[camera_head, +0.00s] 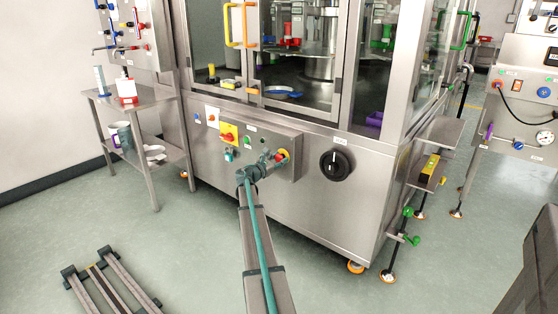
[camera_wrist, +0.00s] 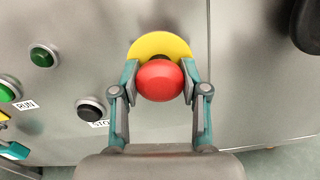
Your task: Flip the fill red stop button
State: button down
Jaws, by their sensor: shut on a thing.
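The red stop button (camera_wrist: 160,82) is a round mushroom head on a yellow disc (camera_wrist: 158,42) on the metal panel. In the head view the red button (camera_head: 282,156) is at the right end of the control box (camera_head: 262,128), partly hidden by my gripper. My gripper (camera_wrist: 161,76) is shut on the red button, one teal and grey finger on each side of its head. In the head view my gripper (camera_head: 272,160) reaches the box from the front. The inner contact faces of the fingers are hard to see.
A black button (camera_wrist: 91,108) and a green button (camera_wrist: 43,57) sit left of the red one. A large black rotary knob (camera_head: 334,164) is on the machine front to the right. A side table (camera_head: 146,100) stands at the left.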

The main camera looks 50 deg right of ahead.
jog(key=shift+a+r+p, duration=0.15)
jog(key=shift+a+p, duration=0.55)
jog(key=shift+a+f, duration=0.15)
jog(key=shift+f, duration=0.1)
jog(key=c, duration=0.6)
grip_release()
jog(key=shift+r, duration=0.1)
jog(key=shift+o, duration=0.2)
jog(key=shift+a, duration=0.1)
jog(key=a, duration=1.2)
jog(key=shift+w, duration=0.15)
